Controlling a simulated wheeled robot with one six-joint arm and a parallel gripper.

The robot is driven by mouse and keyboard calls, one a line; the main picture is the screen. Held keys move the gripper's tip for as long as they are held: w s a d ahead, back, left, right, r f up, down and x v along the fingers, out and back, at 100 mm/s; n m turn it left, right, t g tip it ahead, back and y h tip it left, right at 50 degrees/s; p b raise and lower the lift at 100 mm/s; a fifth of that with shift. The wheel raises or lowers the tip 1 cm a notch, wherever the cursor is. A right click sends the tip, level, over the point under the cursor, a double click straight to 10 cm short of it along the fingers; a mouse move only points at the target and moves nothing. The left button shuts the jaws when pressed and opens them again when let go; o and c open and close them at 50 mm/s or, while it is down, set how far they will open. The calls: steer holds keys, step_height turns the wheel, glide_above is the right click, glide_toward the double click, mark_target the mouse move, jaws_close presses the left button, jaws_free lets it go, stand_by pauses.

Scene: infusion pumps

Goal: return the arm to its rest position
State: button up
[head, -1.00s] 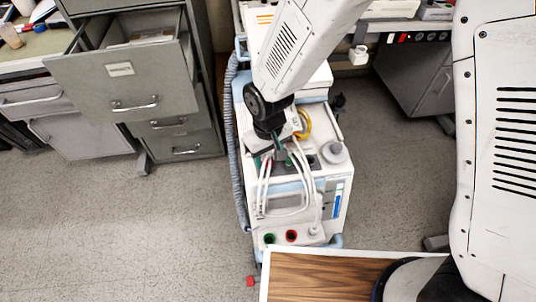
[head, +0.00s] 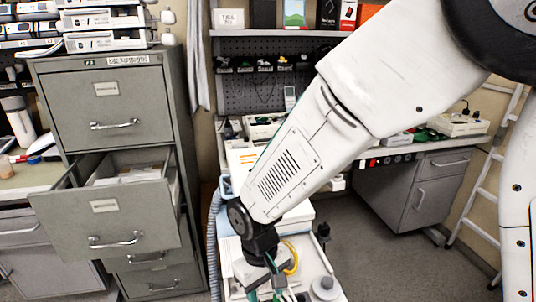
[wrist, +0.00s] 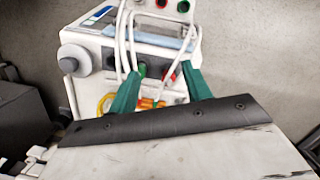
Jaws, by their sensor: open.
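My gripper (wrist: 161,72) shows in the wrist view as two green fingers spread apart, with no object clearly held between them. Behind the fingers is a white medical device (wrist: 160,58) with white cables, a grey knob and red and green sockets. Some cables run close to the left finger; I cannot tell whether they touch. In the head view my white arm (head: 285,170) reaches down from the upper right to above the device's cart (head: 318,268). The gripper end is at the bottom edge there, partly cut off.
A grey filing cabinet (head: 110,112) stands left of the cart, with one drawer (head: 105,222) pulled out. A workbench (head: 440,143) with shelves and pegboard is behind. A ladder (head: 487,185) leans at right. Grey floor (head: 390,268) is clear right of the cart.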

steer(key=s+d+r+m+t, duration=0.1)
steer(key=s+d+r+m, duration=0.1)
steer(key=s+d+r, duration=0.2)
steer(key=s+d+r+m, duration=0.3)
steer(key=d+r, duration=0.7)
steer(key=d, duration=0.4)
steer(key=s+d+r+m+t+y, duration=0.1)
steer(key=s+d+r+m, duration=0.1)
steer(key=s+d+r, duration=0.3)
steer(key=d+r, duration=0.2)
steer(key=d, duration=0.2)
steer(key=shift+s+d+m+t, duration=0.2)
steer(key=shift+s+m+t, duration=0.1)
steer(key=shift+s, duration=0.1)
